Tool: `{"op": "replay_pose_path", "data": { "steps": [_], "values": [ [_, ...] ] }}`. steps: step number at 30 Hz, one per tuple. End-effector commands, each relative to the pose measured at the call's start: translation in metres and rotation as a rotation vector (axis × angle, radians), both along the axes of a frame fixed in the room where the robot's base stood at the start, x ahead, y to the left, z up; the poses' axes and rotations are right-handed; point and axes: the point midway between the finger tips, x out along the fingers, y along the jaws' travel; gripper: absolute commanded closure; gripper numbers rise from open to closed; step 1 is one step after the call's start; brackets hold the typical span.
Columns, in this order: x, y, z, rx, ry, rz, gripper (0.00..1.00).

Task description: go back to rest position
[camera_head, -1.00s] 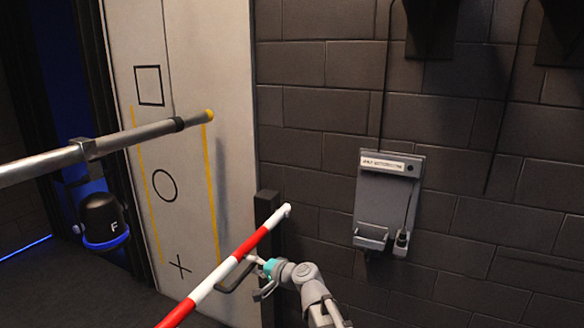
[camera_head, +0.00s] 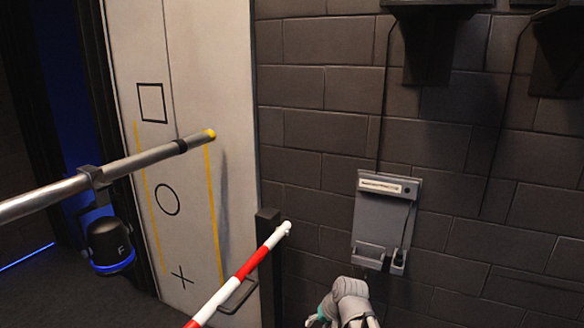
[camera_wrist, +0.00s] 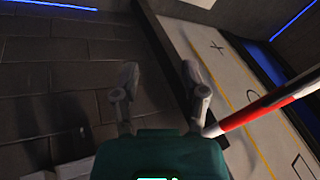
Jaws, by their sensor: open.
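My gripper (camera_wrist: 160,82) is open and empty in the wrist view, its two grey fingers apart with dark wall behind them. In the head view my gripper (camera_head: 316,318) shows only partly at the bottom edge, teal with grey links. A red and white striped bar (camera_head: 252,262) slants up to a dark post, to the left of my gripper. The bar also shows in the wrist view (camera_wrist: 262,108), close to the right finger; I cannot tell whether they touch.
A grey wall unit (camera_head: 384,215) hangs on the dark block wall, right of the post. A metal pole (camera_head: 130,165) crosses from the left. A pale panel (camera_head: 205,90) carries a square, circle and cross.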

Motion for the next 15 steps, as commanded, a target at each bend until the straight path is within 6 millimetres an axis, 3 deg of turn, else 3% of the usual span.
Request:
{"op": "replay_pose_path", "data": {
  "steps": [1,6,9,15],
  "values": [
    [-0.015,-0.018,0.005,-0.06,0.04,0.004,0.43],
    [-0.052,-0.067,0.007,-0.239,0.176,0.01,0.43],
    [-0.067,-0.085,0.009,-0.308,0.232,0.007,0.43],
    [-0.078,-0.097,0.01,-0.361,0.276,0.009,0.43]
  ]
}}
